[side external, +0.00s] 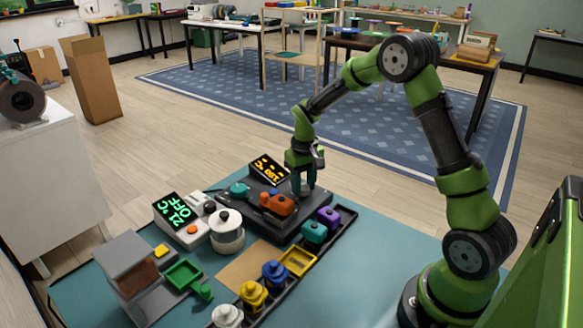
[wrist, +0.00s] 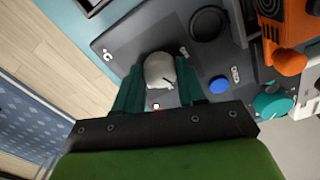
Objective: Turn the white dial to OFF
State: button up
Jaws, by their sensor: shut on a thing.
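The white dial (wrist: 160,72) sits on the dark grey panel (wrist: 130,45), between my gripper's two teal fingers. A short dark mark shows on its right side. My gripper (wrist: 158,84) is shut on the dial from both sides. In the side view my gripper (side external: 304,182) points down at the right end of the dark station (side external: 287,230), and the dial is mostly hidden there. The station's tilted display (side external: 269,170) shows orange characters that look like 180 °C. A small red light (wrist: 156,105) glows beside the dial in the wrist view.
An orange tool (side external: 279,204) and a teal knob (side external: 239,189) stand on the station near my gripper. A blue button (wrist: 218,84) is beside the dial. A white unit (side external: 181,221) with a green 21 °C OFF display stands left. A tray of coloured knobs (side external: 314,232) lies in front.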

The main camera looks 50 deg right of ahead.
aim_at(304, 187)
jog(key=n, duration=0.6)
jog(key=shift+n, duration=0.3)
jog(key=n, duration=0.6)
jog(key=shift+r, duration=0.1)
jog(key=shift+n, duration=0.4)
jog(key=o, duration=1.1)
jog(key=shift+c, duration=0.2)
notch_tip(304, 187, up, 17)
